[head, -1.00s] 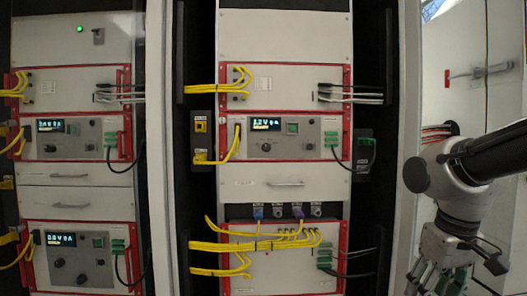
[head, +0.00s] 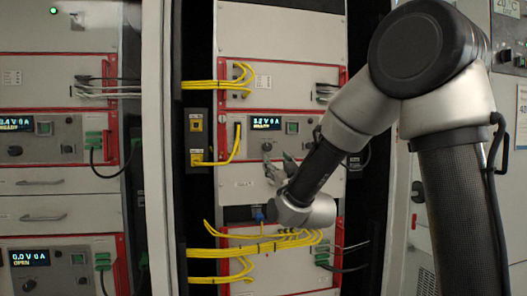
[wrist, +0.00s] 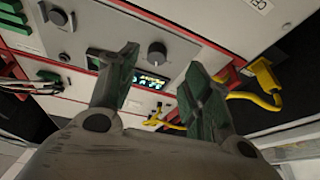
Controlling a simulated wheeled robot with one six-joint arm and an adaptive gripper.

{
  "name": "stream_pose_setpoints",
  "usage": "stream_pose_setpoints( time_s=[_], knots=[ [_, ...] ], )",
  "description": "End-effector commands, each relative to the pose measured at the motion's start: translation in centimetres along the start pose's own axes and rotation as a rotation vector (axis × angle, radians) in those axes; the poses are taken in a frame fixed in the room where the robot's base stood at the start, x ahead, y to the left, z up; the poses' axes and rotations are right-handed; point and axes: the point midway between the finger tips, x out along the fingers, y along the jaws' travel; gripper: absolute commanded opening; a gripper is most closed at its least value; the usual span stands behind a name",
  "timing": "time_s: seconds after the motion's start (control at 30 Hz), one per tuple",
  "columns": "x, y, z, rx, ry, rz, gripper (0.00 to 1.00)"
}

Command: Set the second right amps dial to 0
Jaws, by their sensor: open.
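The middle rack's power unit has a lit display (head: 266,123), a green switch (head: 292,127) and a round dark dial (head: 267,147) below the display. In the wrist view the panel appears turned over. That dial (wrist: 157,51) shows beyond and between my fingertips, near the lit display (wrist: 150,82). A second dial (wrist: 58,17) is at upper left, outside my left finger. Dial labels are too small to read, so I cannot tell which is amps. My gripper (head: 279,166) is open and empty, just below the first dial in the head view, apparently not touching it.
Yellow cables (head: 250,247) cross the panel below my gripper, and a yellow cable (head: 236,145) hangs left of the display. A drawer handle (head: 42,217) sits on the left rack. My arm covers the right side of the middle rack.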

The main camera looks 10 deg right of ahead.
Motion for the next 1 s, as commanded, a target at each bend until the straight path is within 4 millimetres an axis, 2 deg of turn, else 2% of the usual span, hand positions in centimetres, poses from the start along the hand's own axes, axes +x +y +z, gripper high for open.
stream_pose_setpoints(
  time_s=[0.17, 0.4, 0.53, 0.7, 0.9, 1.0],
  knots=[
    [1.2, 0.3, -0.9, -0.016, 0.036, 0.011, 0.50],
    [5.3, 0.3, -1.0, -0.016, 0.034, 0.010, 0.50],
    [6.9, 0.3, -1.0, -0.015, 0.033, 0.009, 0.50],
    [7.8, 0.3, -1.0, -0.016, 0.032, 0.009, 0.50],
    [7.8, 0.3, -1.1, -0.015, 0.032, 0.009, 0.50],
    [7.8, 0.3, -1.1, -0.015, 0.032, 0.009, 0.33]
  ],
)
